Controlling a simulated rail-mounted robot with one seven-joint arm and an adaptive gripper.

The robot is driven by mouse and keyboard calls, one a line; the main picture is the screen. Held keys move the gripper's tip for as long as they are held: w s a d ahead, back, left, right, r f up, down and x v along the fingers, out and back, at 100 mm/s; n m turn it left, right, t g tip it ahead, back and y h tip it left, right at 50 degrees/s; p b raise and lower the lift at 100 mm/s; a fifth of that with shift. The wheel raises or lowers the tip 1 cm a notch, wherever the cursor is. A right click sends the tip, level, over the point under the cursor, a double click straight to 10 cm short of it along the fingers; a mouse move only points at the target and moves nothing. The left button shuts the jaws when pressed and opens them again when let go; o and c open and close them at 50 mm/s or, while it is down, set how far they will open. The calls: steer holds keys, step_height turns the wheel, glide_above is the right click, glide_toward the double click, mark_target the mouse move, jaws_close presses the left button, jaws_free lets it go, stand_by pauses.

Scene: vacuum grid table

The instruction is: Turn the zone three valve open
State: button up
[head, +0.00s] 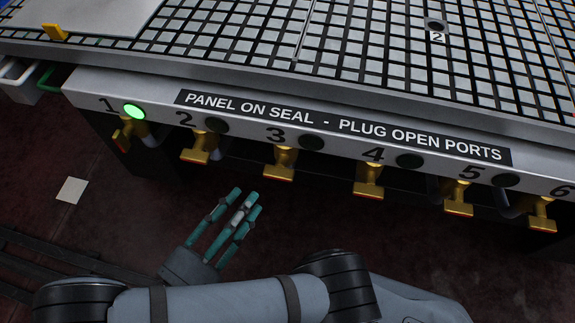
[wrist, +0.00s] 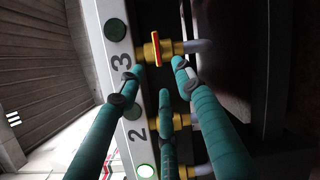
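The zone three valve (head: 280,163) is a brass valve under the "3" on the table's front rail. In the wrist view its red handle (wrist: 155,48) lies crosswise to its pipe. The lamp beside the 3 (head: 311,142) is dark. My gripper (head: 243,202) has teal fingers spread apart, with nothing between them. In the head view it is below and left of the zone three valve, apart from it. In the wrist view my gripper (wrist: 160,75) points toward this valve, which shows just beyond the fingertips.
The valve at 1 (head: 125,135) has a lit green lamp (head: 134,110), and its handle is set differently from the others. The valve at 2 (head: 198,152) and the valve at 4 (head: 368,180) flank zone three closely. The rail (head: 75,93) overhangs the valves; open floor lies in front.

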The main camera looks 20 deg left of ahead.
mark_target(274, 178)
steer(key=w+d+m, duration=0.1)
steer(key=w+m, duration=0.1)
steer(key=w, duration=0.1)
steer(key=w+d+m+b, duration=0.1)
steer(key=w+m, duration=0.2)
steer(key=w+d+m+b, duration=0.1)
steer(key=w+m, duration=0.1)
steer(key=w, duration=0.1)
steer(key=shift+w+d+r+h, duration=0.25)
steer(key=shift+w+d+h, duration=0.05)
steer(key=shift+d+h, duration=0.1)
steer(key=c, duration=0.8)
jaws_close()
